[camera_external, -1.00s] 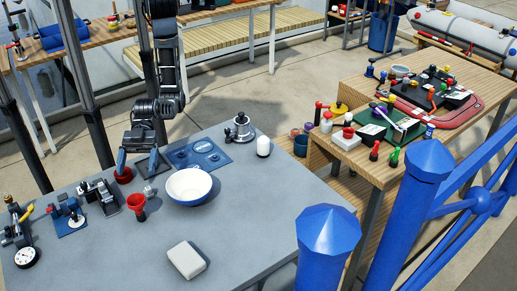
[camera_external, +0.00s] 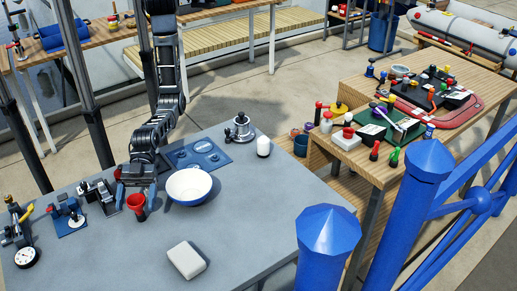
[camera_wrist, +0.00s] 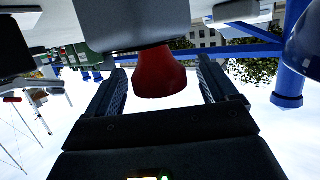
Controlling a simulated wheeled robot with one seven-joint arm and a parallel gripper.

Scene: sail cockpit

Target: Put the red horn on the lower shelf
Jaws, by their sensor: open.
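The red horn (camera_external: 137,205), a small red flared piece, stands on the grey table just in front of my gripper (camera_external: 137,193). In the wrist view a red flared body (camera_wrist: 160,76) shows between the two fingers of my gripper (camera_wrist: 163,78), with gaps on both sides. The gripper is open and low over the table; whether a finger touches the horn I cannot tell. Another bit of red (camera_external: 117,174) shows behind the gripper, mostly hidden. A lower shelf (camera_external: 335,192) shows under the wooden table at the right, partly hidden by the grey table.
A white-blue bowl (camera_external: 189,187) stands close to the right of the gripper. Metal devices (camera_external: 98,195) stand close on the left. A white block (camera_external: 186,260) lies in front. Blue posts (camera_external: 328,245) rise at the right. The grey table's right part is clear.

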